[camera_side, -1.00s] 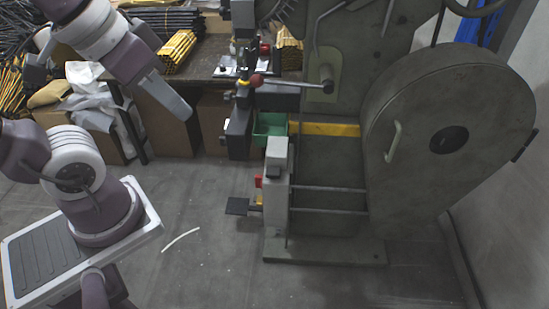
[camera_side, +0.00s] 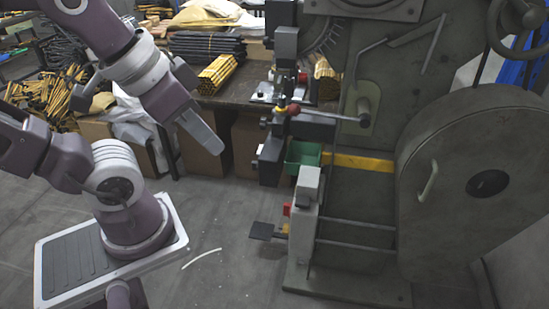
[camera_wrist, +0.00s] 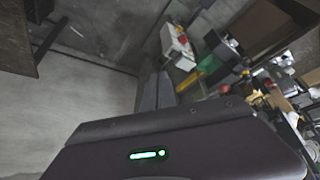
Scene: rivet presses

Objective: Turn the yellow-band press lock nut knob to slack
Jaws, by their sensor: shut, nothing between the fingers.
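The green-grey press with a yellow band (camera_side: 357,163) stands right of centre in the side view. I cannot tell for sure which part is the lock nut knob. My gripper (camera_side: 216,149) is shut and empty, pointing down and right, to the left of the tool head and apart from it. In the wrist view my gripper fingers (camera_wrist: 159,78) lie together, with parts of the press beyond them.
A green bin (camera_side: 301,155) sits beside the press under its head. A bench (camera_side: 250,95) with bundled rods stands behind, with cardboard boxes (camera_side: 200,150) below. A large round guard (camera_side: 470,190) is at the right. The floor (camera_side: 235,240) between arm and press is mostly clear.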

